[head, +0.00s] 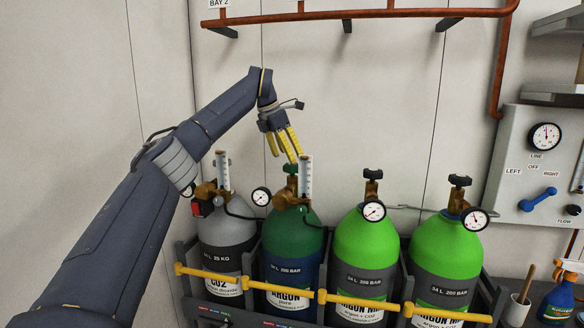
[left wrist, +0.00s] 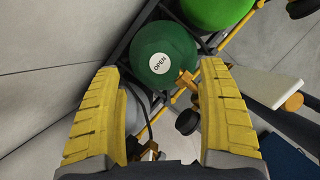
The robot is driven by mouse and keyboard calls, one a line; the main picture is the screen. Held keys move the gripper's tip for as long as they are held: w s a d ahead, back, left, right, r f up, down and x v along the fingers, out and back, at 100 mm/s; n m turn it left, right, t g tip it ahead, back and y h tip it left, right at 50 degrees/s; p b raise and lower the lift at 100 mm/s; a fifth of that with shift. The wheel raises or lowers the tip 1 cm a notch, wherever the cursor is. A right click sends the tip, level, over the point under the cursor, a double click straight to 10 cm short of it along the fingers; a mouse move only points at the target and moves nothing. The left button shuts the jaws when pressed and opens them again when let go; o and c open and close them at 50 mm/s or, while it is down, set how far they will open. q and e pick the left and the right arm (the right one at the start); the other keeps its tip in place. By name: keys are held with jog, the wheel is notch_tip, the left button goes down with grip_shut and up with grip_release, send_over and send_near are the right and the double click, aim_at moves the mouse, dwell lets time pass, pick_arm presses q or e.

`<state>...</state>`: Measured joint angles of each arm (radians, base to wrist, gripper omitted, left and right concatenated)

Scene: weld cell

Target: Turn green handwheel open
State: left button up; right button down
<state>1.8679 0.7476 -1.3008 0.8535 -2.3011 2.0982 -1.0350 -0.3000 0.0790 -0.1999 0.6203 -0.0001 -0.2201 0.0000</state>
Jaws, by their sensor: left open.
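The green handwheel (head: 290,168) sits on top of the dark green argon cylinder (head: 292,235), second from the left in the rack. In the left wrist view, a white OPEN label (left wrist: 160,63) marks the middle of a round green top. My left gripper (head: 287,157) is just above the handwheel, fingers pointing down, with nothing held. In the left wrist view its two yellow fingers (left wrist: 162,125) are spread wide, and the green top lies beyond the gap, apart from both. My right gripper is not in view.
A clear flow tube (head: 306,178) and a gauge (head: 261,196) stand close to the handwheel. A grey cylinder (head: 225,232) is left; bright green cylinders (head: 366,240) are right. A yellow bar (head: 330,299) crosses in front. A copper pipe (head: 360,14) runs above.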

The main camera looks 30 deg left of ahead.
aim_at(292, 166)
pick_arm(q)
jog(key=shift+x, duration=2.3)
jog(key=c, duration=1.3)
